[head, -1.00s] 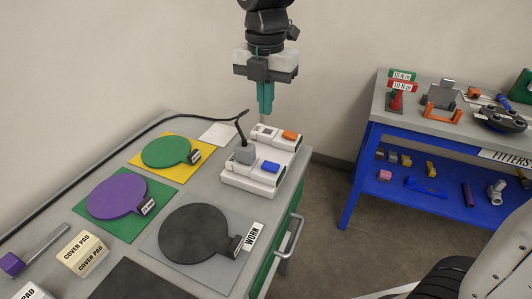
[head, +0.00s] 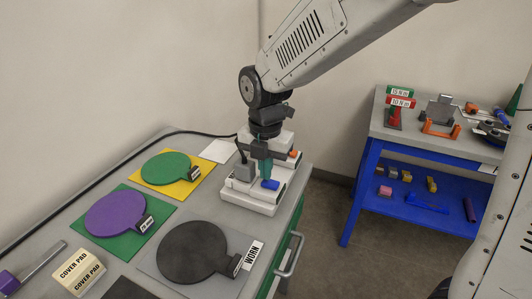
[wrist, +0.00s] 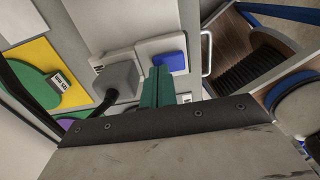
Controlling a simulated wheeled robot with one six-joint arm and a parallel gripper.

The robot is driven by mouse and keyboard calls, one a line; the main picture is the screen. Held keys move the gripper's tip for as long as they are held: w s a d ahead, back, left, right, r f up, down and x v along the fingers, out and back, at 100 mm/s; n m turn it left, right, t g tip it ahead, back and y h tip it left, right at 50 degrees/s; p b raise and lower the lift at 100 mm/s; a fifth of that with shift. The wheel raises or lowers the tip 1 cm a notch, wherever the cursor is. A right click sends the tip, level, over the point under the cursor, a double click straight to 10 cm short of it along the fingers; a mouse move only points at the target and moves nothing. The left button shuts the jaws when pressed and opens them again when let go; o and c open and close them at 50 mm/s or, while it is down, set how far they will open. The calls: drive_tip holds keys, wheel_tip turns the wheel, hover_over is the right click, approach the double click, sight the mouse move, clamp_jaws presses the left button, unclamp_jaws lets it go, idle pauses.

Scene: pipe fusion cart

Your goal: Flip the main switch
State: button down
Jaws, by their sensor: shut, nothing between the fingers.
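A white switch block (head: 247,201) stands at the far right of the grey cart top. It has a blue rocker (head: 270,185) on its near part and an orange rocker (head: 293,154) on its far part, partly hidden by my arm. A grey plug (head: 244,171) with a black cable sits left of the blue rocker. My gripper (head: 266,172) points down with its teal fingers shut and empty, close above the blue rocker. In the wrist view the fingertips (wrist: 158,76) overlap the near edge of the blue rocker (wrist: 171,61); I cannot tell whether they touch.
Green (head: 166,168), purple (head: 116,213) and black (head: 192,249) round pads lie left of and in front of the block. A black cable runs along the wall side. A blue-framed bench (head: 357,185) stands at the right, with floor between.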

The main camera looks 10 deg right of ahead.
drive_tip(key=shift+f, duration=0.4)
drive_tip(key=shift+f, duration=0.15)
idle(0.4)
drive_tip(key=shift+s+d+r, duration=0.25)
drive_tip(key=shift+s+d, duration=0.15)
drive_tip(key=shift+d, duration=0.25)
